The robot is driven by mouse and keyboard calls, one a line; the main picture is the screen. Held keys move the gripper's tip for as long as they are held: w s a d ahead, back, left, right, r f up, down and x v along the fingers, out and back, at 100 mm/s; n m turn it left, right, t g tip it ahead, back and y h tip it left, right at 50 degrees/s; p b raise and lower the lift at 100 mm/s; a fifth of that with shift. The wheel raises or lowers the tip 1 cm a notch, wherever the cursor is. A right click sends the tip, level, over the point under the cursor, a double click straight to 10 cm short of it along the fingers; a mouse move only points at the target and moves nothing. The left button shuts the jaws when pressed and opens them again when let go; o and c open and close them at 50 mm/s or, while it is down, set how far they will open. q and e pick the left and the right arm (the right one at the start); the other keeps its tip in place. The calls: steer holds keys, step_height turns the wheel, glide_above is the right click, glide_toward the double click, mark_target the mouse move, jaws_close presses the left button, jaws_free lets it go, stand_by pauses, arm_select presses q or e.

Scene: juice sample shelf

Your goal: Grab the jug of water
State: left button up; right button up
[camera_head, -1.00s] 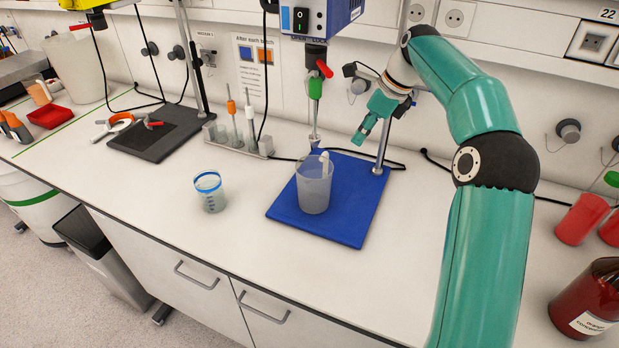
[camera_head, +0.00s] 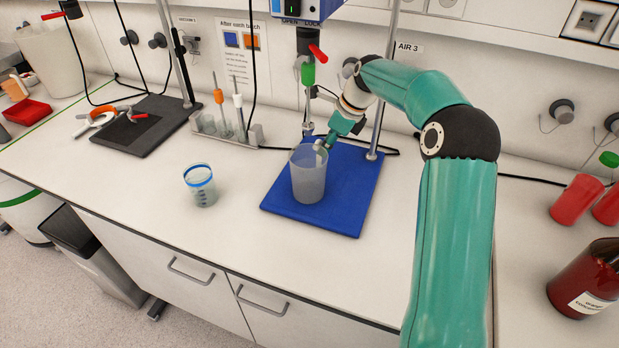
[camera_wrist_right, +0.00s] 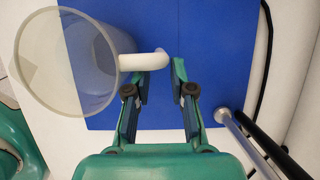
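The jug (camera_head: 309,181) is a translucent grey vessel standing upright on a blue mat (camera_head: 343,222). In the right wrist view the jug (camera_wrist_right: 62,95) is at the left, seen from above, with its white handle (camera_wrist_right: 140,62) pointing right. Whether it holds water is hard to tell. My right gripper (camera_head: 322,143) is at the handle side of the jug, behind it in the head view. In the wrist view its two fingers (camera_wrist_right: 162,76) are apart, with the outer end of the handle just ahead of the gap. No grip on it shows. My left gripper is not in view.
A small blue-rimmed cup (camera_head: 201,186) stands left of the mat. A metal stand pole (camera_head: 385,90) rises at the mat's back right, close to my right arm. A rack with probes (camera_head: 226,128) is behind. A dark red bottle (camera_head: 590,280) stands at the right.

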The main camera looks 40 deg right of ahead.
mark_target(319, 158)
steer(key=x, duration=0.5)
steer(key=shift+a+f, duration=0.1)
steer(key=shift+f, duration=0.15)
jaws_close()
steer(key=shift+r, duration=0.1)
